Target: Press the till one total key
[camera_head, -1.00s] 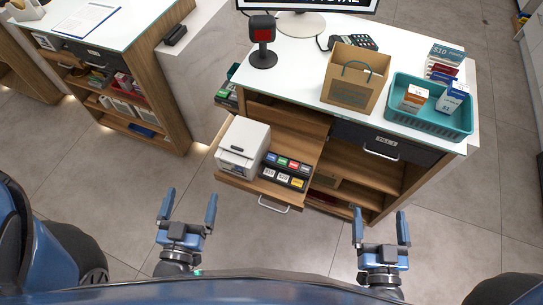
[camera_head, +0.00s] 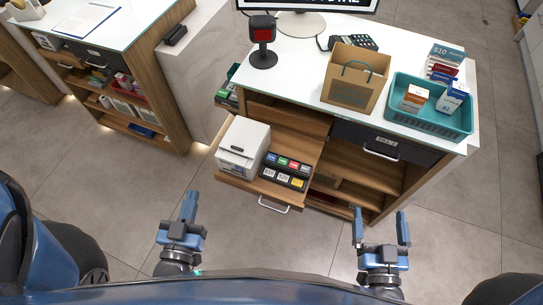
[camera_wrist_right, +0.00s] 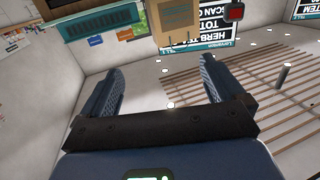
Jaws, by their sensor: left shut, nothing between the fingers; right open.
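A dark key block (camera_head: 285,170) with several coloured keys (green, blue, red, yellow, white) sits on a pulled-out wooden shelf (camera_head: 231,182) of the near counter. The key labels are too small to read, so I cannot tell which is the total key. A white boxy printer (camera_head: 243,146) stands just left of the keys. My left gripper (camera_head: 189,194) is shut and empty, in front of and below the shelf, apart from it. My right gripper (camera_head: 381,212) is open and empty, lower right of the shelf; it also shows open in the right wrist view (camera_wrist_right: 152,70).
The counter top (camera_head: 300,70) holds a monitor (camera_head: 302,22), a red-screened scanner (camera_head: 263,40), a card terminal (camera_head: 352,42), a paper bag (camera_head: 355,78) and a teal basket (camera_head: 430,116) of boxes. A closed dark drawer (camera_head: 350,137) is right of the shelf. Floor between grippers and counter is clear.

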